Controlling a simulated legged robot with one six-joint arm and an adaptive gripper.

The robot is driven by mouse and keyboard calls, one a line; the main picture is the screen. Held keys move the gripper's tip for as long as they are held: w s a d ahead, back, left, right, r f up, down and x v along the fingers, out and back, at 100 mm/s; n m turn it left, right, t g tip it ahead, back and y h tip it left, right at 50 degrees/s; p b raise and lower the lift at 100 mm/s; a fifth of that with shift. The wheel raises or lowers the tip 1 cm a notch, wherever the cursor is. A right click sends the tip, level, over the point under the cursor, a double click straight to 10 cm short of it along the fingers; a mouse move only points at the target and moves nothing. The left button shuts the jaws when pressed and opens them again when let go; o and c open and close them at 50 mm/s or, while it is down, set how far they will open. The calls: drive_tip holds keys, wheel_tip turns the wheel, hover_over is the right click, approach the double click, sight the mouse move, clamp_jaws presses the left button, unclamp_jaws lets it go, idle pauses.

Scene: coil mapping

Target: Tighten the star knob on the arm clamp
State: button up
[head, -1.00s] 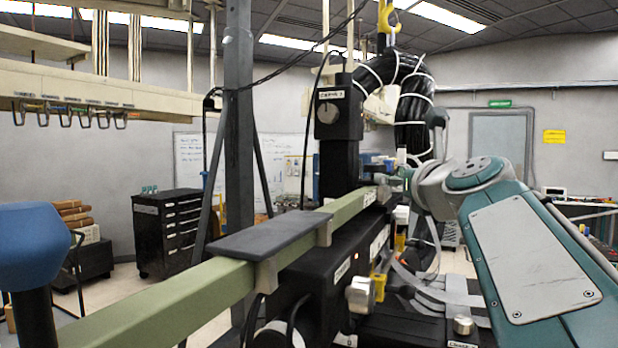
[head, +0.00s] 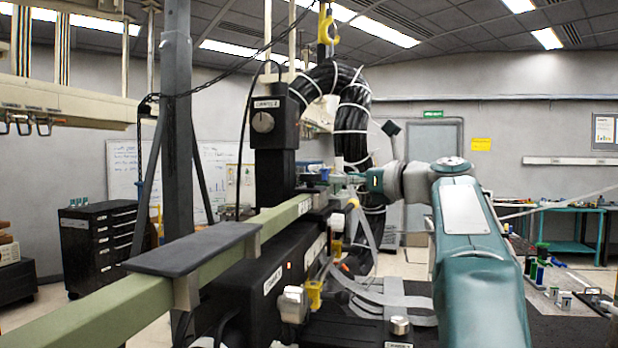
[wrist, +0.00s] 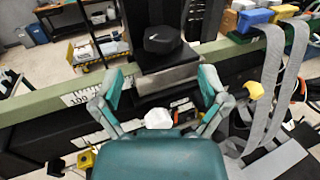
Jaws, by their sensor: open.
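A black upright clamp post (head: 275,165) stands on the green beam (head: 85,315); a round grey knob (head: 263,122) is on its upper housing. In the wrist view a dark faceted knob (wrist: 162,40) sits on the black post, ahead of my gripper (wrist: 160,84). A pale faceted knob (wrist: 158,118) shows nearer, between the bases of my fingers. I cannot tell for sure which is the star knob. My gripper is open, its fingers apart and holding nothing. In the head view my gripper (head: 345,178) is beside the post's foot, its fingers too small to make out.
A thick black cable bundle (head: 352,115) hangs behind the post. Grey straps (wrist: 272,90) lie right of my gripper. A dark pad (head: 195,246) lies on the beam.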

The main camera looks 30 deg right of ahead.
sight(320, 177)
drive_tip(key=x, duration=0.7)
drive_tip(key=shift+w, duration=0.45)
drive_tip(key=c, duration=1.2)
